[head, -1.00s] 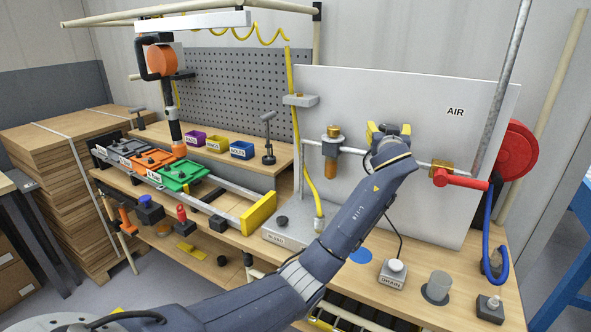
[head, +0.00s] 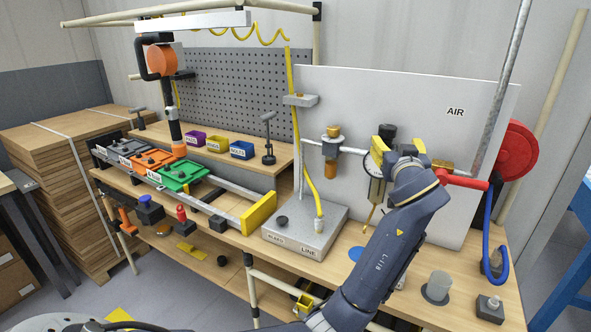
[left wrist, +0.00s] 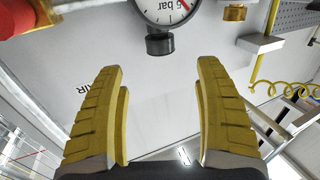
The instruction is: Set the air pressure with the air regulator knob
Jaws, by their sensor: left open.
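The air regulator has a black knob (head: 388,131) and a round white gauge (head: 374,166) on the white AIR panel (head: 440,90). In the left wrist view the black knob (left wrist: 160,43) sits beside the gauge (left wrist: 166,8), which is cut off by the top edge and reads "bar". My left gripper (head: 399,148) is in front of the regulator and partly hides it. Its yellow fingers are open and empty. In the left wrist view the knob lies beyond the gap between the fingertips (left wrist: 162,70), apart from both. My right gripper is not in view.
A brass-topped filter (head: 331,150) is left of the regulator on the same pipe. A red valve lever (head: 463,181) and a red hose reel (head: 516,155) are to the right. A grey LINE box (head: 305,228) stands on the bench below.

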